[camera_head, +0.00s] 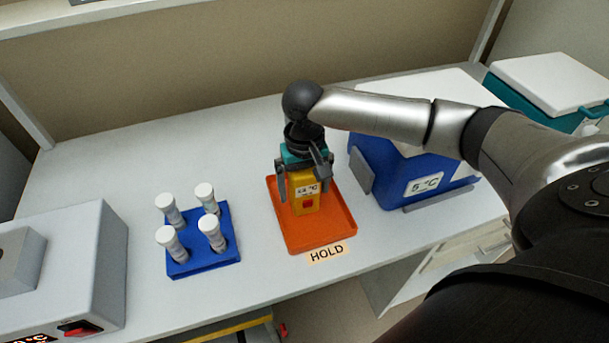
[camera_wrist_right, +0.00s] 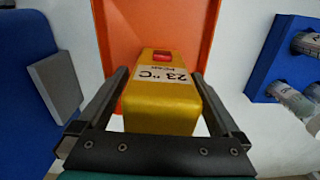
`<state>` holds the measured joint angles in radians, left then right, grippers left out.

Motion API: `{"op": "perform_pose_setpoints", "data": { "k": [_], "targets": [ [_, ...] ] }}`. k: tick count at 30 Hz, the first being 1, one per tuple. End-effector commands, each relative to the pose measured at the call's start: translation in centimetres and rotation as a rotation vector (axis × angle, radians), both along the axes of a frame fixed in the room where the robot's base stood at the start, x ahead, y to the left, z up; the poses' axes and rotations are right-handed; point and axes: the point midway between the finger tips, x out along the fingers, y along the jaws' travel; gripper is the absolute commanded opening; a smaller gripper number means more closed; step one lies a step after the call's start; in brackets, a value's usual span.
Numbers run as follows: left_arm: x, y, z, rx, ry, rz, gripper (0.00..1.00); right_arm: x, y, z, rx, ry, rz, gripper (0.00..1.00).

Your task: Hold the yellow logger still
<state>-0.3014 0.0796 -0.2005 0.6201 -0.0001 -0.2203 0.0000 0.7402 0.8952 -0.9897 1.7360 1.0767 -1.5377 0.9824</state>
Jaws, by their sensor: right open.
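The yellow logger (camera_head: 304,204) stands on the orange tray (camera_head: 335,240) marked HOLD. It has a white label and a red button. My right gripper (camera_head: 300,190) reaches down from above, with one finger on each side of the logger. In the right wrist view the logger (camera_wrist_right: 160,105) sits between the fingers of my right gripper (camera_wrist_right: 160,95); the fingers are open, with a gap on the sides. The label there reads 23 °C upside down. My left gripper is not in view.
A blue rack (camera_head: 205,259) with several white-capped tubes stands left of the tray. A blue cool box (camera_head: 395,187) with a 5 °C label is close on the right. A teal box (camera_head: 530,100) is farther right. A grey device (camera_head: 90,265) stands at far left.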

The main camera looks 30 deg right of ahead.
Motion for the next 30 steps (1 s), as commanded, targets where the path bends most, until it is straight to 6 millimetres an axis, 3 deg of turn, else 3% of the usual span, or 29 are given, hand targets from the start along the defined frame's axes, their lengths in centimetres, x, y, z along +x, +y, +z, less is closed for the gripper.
{"op": "perform_pose_setpoints", "data": {
  "k": [11,30],
  "targets": [
    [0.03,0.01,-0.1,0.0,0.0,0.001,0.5,0.01,0.01,-0.55,0.0,-0.001,0.001,1.0],
    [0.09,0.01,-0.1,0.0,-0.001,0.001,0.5,0.02,-0.02,-0.51,0.0,-0.001,0.001,0.28]
  ]
}}
